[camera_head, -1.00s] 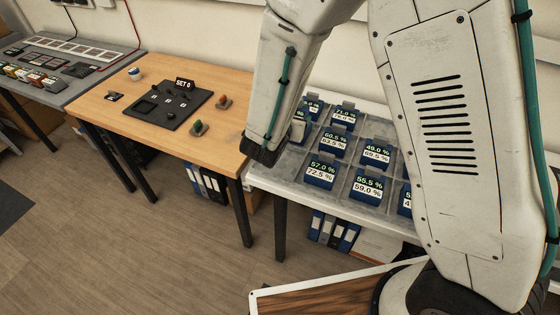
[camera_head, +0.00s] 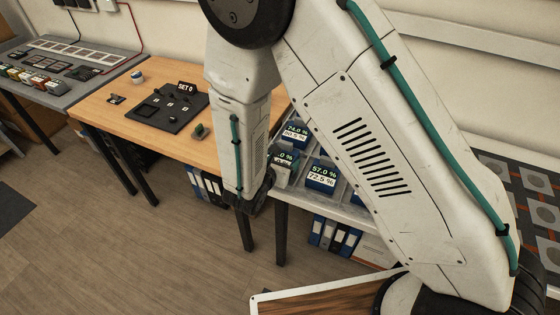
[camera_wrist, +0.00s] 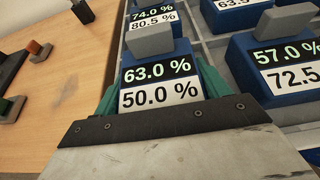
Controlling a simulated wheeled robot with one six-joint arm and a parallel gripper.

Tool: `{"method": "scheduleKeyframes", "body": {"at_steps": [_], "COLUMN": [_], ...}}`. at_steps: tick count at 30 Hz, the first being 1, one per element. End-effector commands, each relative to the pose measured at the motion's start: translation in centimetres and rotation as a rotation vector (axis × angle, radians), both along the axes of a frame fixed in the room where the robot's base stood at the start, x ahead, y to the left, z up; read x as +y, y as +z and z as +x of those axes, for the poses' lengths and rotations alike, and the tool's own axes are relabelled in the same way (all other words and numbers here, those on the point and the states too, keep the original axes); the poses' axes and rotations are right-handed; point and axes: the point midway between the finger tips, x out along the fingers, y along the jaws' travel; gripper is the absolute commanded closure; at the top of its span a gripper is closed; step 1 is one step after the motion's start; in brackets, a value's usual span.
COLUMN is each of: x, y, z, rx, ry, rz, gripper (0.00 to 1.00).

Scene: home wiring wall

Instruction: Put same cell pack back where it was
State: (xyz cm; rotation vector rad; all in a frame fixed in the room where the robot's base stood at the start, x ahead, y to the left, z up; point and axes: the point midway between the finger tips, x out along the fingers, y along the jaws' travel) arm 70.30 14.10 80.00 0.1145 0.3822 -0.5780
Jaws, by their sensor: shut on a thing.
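My gripper (camera_head: 262,190) is shut on a blue cell pack (camera_wrist: 130,75) that reads 63.0 % over 50.0 % and has a grey grip block on it. In the wrist view the teal fingers stand on both sides of the pack. In the head view this pack (camera_head: 284,160) shows partly beside my gripper, at the front left of the grey tray (camera_wrist: 220,55). The tray's compartments hold other packs. The pack reading 57.0 % over 72.5 % (camera_head: 321,178) is just right of mine. The pack reading 74.0 % over 80.5 % (camera_head: 295,132) is behind it. I cannot tell whether the held pack touches the tray floor.
My arm hides much of the tray. The wooden table (camera_head: 105,97) on the left carries a black panel (camera_head: 167,107) marked SET 0 and small buttons. Binders (camera_head: 335,233) stand below the tray. A grey panel desk (camera_head: 60,65) is at the far left.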

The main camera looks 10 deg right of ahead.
Motion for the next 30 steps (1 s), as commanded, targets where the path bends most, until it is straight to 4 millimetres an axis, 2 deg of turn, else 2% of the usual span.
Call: {"method": "scheduleKeyframes", "body": {"at_steps": [12,13,14,25,30], "x": [0.0,0.0,0.0,0.1,1.5], "y": [-0.8,-0.8,-0.8,-0.4,0.6], "z": [0.0,0.0,0.0,-0.1,-2.2], "rx": [-0.001,0.000,0.000,-0.002,-0.002], "ry": [0.000,0.000,0.000,0.001,0.004], "rz": [-0.001,0.000,0.000,0.001,0.001], "gripper": [0.59,0.23,0.17,0.17,0.17]}}
